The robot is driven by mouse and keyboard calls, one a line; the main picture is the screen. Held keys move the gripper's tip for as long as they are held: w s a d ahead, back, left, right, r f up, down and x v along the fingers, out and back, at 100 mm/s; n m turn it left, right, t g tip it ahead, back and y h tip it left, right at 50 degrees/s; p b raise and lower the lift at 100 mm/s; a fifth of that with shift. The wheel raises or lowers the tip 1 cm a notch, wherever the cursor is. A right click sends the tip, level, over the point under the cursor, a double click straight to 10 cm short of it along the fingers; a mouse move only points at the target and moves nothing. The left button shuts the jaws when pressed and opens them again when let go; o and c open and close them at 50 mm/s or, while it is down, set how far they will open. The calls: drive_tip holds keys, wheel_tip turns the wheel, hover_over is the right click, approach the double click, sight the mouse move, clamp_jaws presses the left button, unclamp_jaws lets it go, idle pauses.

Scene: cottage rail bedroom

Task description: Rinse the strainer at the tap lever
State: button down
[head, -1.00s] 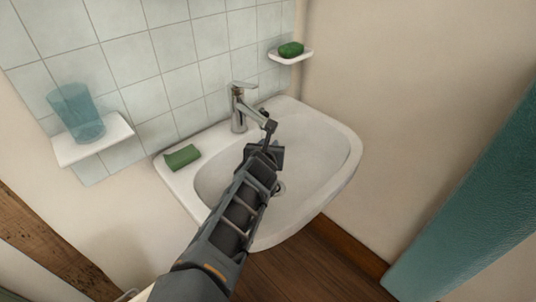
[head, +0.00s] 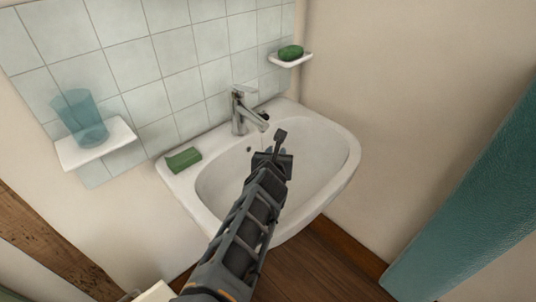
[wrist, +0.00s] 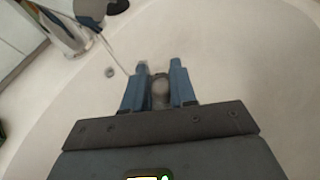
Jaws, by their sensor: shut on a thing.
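My gripper (head: 270,158) is over the basin, in front of and to the right of the chrome tap (head: 240,108). In the wrist view, its blue fingers (wrist: 160,88) are close together around a small roundish grey piece (wrist: 160,92). I take this to be the strainer, though most of it is hidden. The tap's lever (head: 243,90) is on top of the tap, apart from my gripper. A thin pale line (wrist: 118,63) below the spout looks like a stream of water.
The white basin (head: 325,150) has a green sponge or cloth (head: 183,159) on its left rim. A blue cup (head: 82,118) stands on a left shelf (head: 110,145). Green soap (head: 291,52) lies on a right shelf (head: 303,58). A teal panel (head: 470,200) is at right.

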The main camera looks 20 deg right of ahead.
drive_tip(key=shift+s+a+p, duration=0.2)
drive_tip(key=shift+s+p, duration=0.8)
drive_tip(key=shift+s, duration=1.65)
drive_tip(key=shift+r, duration=0.1)
drive_tip(key=s+r+p, duration=0.3)
drive_tip(key=s+p, duration=0.1)
drive_tip(key=s, duration=0.1)
drive_tip(key=shift+a+r, duration=0.2)
drive_tip(key=shift+r, duration=0.2)
